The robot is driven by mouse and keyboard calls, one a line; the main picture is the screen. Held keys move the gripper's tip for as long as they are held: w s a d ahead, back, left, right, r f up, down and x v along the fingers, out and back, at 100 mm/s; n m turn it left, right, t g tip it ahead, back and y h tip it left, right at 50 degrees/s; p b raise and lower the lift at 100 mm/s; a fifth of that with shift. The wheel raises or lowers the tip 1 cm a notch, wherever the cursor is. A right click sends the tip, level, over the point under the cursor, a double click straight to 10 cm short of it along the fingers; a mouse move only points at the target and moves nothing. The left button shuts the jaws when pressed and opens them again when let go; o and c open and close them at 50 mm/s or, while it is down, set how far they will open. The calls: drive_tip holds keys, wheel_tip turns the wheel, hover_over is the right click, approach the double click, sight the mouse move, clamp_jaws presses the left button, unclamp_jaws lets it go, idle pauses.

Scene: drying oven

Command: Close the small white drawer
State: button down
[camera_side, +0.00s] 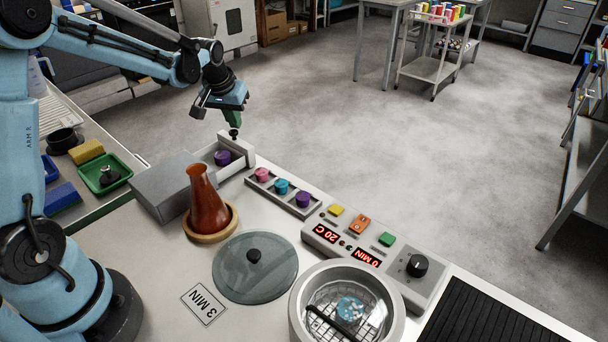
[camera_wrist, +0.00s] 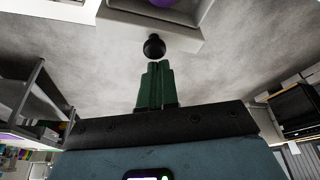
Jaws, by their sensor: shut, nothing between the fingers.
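The small white drawer (camera_side: 237,150) stands pulled out of its grey housing (camera_side: 172,182), with a purple piece (camera_side: 222,158) inside. Its front also shows at the top of the wrist view (camera_wrist: 180,36). A round black knob (camera_wrist: 154,46) sits on the drawer front; in the side view the knob (camera_side: 234,133) is just below my fingers. My gripper (camera_wrist: 157,66) has its green fingers shut and empty, tips right by the knob on the drawer's outer side. I cannot tell whether they touch it. In the side view my gripper (camera_side: 234,123) points down.
A flask of red-brown liquid (camera_side: 207,200) stands on a round wooden base (camera_side: 190,229) close to the housing. A tray (camera_side: 285,196) with coloured pieces lies right of the drawer. A control panel (camera_side: 372,256) and a glass lid (camera_side: 254,268) are nearer.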

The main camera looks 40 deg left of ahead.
drive_tip(key=s, duration=1)
drive_tip(key=w+a+r, duration=0.2)
drive_tip(key=w, duration=0.2)
drive_tip(key=v, duration=0.9)
drive_tip(key=s+d+f+m+t+h, duration=0.1)
drive_tip(key=s+d, duration=0.3)
drive_tip(key=d, duration=0.5)
drive_tip(key=s+d+f+m+t, duration=0.2)
drive_tip(key=s+d+f+m, duration=0.1)
drive_tip(key=d, duration=0.5)
drive_tip(key=shift+s+d+f+m+t+h, duration=0.3)
drive_tip(key=shift+s+d+m+h, duration=0.1)
drive_tip(key=shift+s+m, duration=0.25)
